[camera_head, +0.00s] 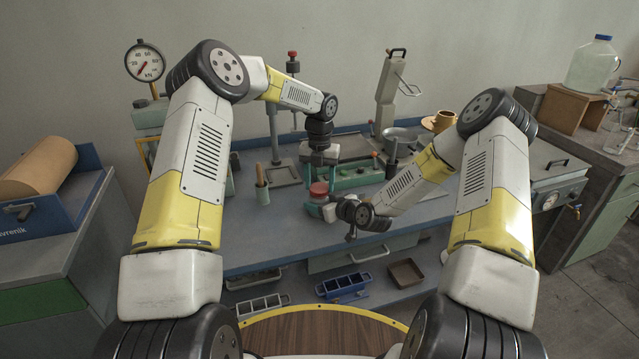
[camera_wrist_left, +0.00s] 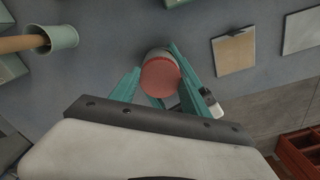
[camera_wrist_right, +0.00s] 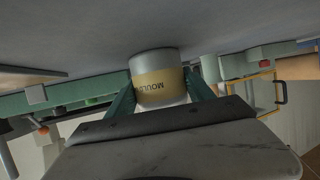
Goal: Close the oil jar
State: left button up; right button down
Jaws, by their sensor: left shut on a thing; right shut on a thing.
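The oil jar (camera_wrist_right: 157,85) is a grey cylinder with a tan label reading "MOUL…", upside down in the right wrist view. Its base appears to be at the bench top. My right gripper (camera_wrist_right: 160,100) is shut around its body from the side; it also shows in the head view (camera_head: 330,211). The red lid (camera_wrist_left: 160,77) is at the jar's top, between the teal fingers of my left gripper (camera_wrist_left: 157,88), which is shut on it from above. The lid also shows in the head view (camera_head: 319,188). Whether the lid is fully seated cannot be seen.
A green cup with a wooden handle (camera_head: 262,190) stands left of the jar. A green device (camera_head: 355,175) is behind it, with a grey bowl (camera_head: 399,137) farther back. Bench top (camera_head: 275,240) in front is clear. Trays (camera_head: 343,286) lie on the lower shelf.

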pick_arm(q)
jog(key=m, duration=0.4)
jog(key=o, duration=1.3)
jog(key=shift+r, duration=2.3)
jog(key=shift+c, duration=0.5)
